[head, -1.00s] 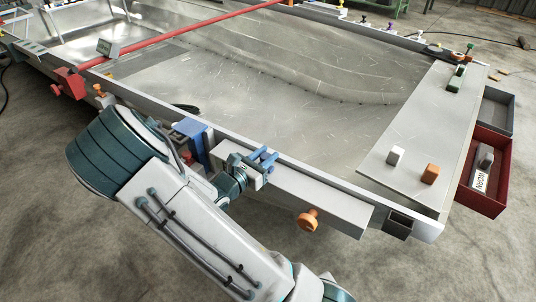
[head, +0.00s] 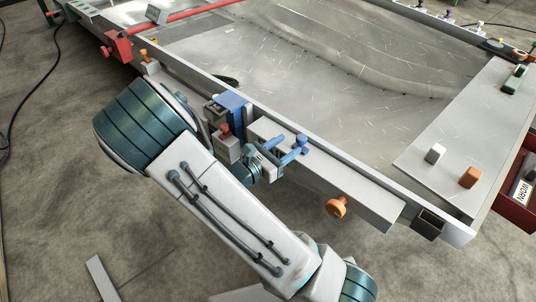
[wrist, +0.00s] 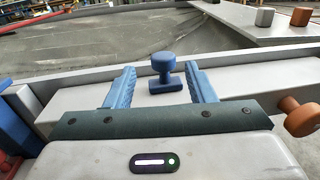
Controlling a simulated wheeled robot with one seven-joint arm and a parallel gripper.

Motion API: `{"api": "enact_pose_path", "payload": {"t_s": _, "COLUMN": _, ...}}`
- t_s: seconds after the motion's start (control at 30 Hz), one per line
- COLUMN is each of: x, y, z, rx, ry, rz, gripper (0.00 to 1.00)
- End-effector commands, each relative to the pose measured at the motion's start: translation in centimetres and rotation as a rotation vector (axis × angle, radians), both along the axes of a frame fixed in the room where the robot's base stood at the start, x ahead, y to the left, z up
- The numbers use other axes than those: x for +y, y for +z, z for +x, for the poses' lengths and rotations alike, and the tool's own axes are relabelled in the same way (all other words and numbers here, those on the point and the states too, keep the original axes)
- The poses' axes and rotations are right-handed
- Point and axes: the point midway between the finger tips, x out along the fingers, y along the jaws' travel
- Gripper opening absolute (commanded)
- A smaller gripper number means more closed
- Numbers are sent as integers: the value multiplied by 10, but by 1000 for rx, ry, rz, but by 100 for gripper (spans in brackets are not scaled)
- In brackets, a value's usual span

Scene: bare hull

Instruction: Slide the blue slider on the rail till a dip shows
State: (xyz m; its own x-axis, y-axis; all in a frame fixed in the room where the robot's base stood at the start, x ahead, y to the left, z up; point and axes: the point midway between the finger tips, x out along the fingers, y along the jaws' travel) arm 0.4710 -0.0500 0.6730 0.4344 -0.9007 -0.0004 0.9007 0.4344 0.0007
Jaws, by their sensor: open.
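The blue slider (wrist: 163,72) is a round-headed knob on a small base. It stands upright on the pale grey rail (wrist: 85,97) along the hull's near side. The head view also shows its knob (head: 302,141) and the rail (head: 365,195). My gripper (wrist: 161,84) is open, with its two ribbed blue fingers on either side of the slider. In the wrist view gaps show between the knob and both fingers. In the head view my gripper (head: 284,152) reaches the rail from the left. No dip shows on the rail.
An orange knob (head: 337,207) sticks out of the rail's near face. A blue block (head: 232,104) and a grey box with a red top (head: 225,143) stand left of my gripper. White (head: 435,153) and orange (head: 470,177) blocks sit on the panel at right.

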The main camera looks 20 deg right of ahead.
Motion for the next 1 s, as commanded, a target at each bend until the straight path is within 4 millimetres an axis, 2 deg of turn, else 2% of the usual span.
{"api": "enact_pose_path", "payload": {"t_s": 0.03, "x": 12, "y": 2, "z": -5, "rx": 1, "ry": 5, "rz": 0, "gripper": 50}}
{"api": "enact_pose_path", "payload": {"t_s": 0.2, "x": 43, "y": 1, "z": -20, "rx": 2, "ry": 4, "rz": 0, "gripper": 50}}
{"api": "enact_pose_path", "payload": {"t_s": 0.4, "x": 63, "y": 0, "z": -30, "rx": 1, "ry": 2, "rz": 0, "gripper": 50}}
{"api": "enact_pose_path", "payload": {"t_s": 1.0, "x": 67, "y": 0, "z": -32, "rx": 0, "ry": 0, "rz": -1, "gripper": 50}}
